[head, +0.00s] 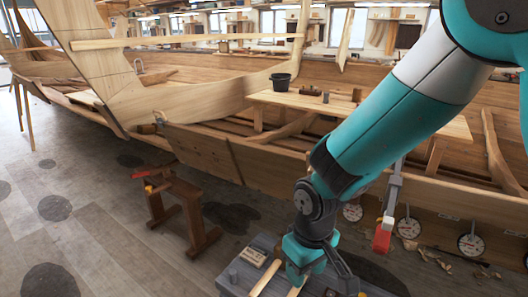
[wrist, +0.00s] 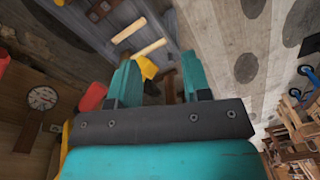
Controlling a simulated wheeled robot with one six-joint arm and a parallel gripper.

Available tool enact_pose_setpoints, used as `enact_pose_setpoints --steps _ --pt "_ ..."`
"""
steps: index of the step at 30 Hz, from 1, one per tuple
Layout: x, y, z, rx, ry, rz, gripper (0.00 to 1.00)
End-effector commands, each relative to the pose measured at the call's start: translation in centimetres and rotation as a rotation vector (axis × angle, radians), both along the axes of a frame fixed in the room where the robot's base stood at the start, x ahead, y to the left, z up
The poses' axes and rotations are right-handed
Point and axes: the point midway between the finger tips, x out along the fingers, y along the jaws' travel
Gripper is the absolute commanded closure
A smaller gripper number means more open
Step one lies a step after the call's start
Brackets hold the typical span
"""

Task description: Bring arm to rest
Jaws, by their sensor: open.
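My arm reaches from the upper right of the head view down to the bottom middle. My gripper (head: 306,266) hangs low there, over or beside a grey bench top (head: 236,277) with pale wood strips. In the wrist view my gripper (wrist: 158,78) shows two teal fingers set apart, with nothing held between them. A yellow thing (wrist: 147,67) shows in the gap beyond the fingers; I cannot tell its distance. The fingertips are partly hidden in the head view.
The plank hull (head: 225,155) stands close behind the arm. A red-ended clamp (head: 382,238) hangs on it, right of my gripper, near several round dials (head: 471,244). A wooden trestle (head: 185,205) stands left. Floor at the lower left is open, with dark patches.

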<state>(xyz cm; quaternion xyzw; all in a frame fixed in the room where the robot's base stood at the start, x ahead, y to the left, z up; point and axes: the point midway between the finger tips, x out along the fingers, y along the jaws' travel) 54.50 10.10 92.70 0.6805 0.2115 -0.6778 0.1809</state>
Motion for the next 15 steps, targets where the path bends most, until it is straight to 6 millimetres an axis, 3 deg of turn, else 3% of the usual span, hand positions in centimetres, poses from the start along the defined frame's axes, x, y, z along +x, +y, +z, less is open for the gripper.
enact_pose_setpoints --steps 4,9,15 --pt "-2.4 -1.6 6.5 0.105 -0.001 -0.017 0.56" --pt "-7.4 -3.7 12.8 0.222 0.001 -0.003 0.56" --pt "-12.5 -5.3 16.5 0.3 -0.014 0.034 0.56"
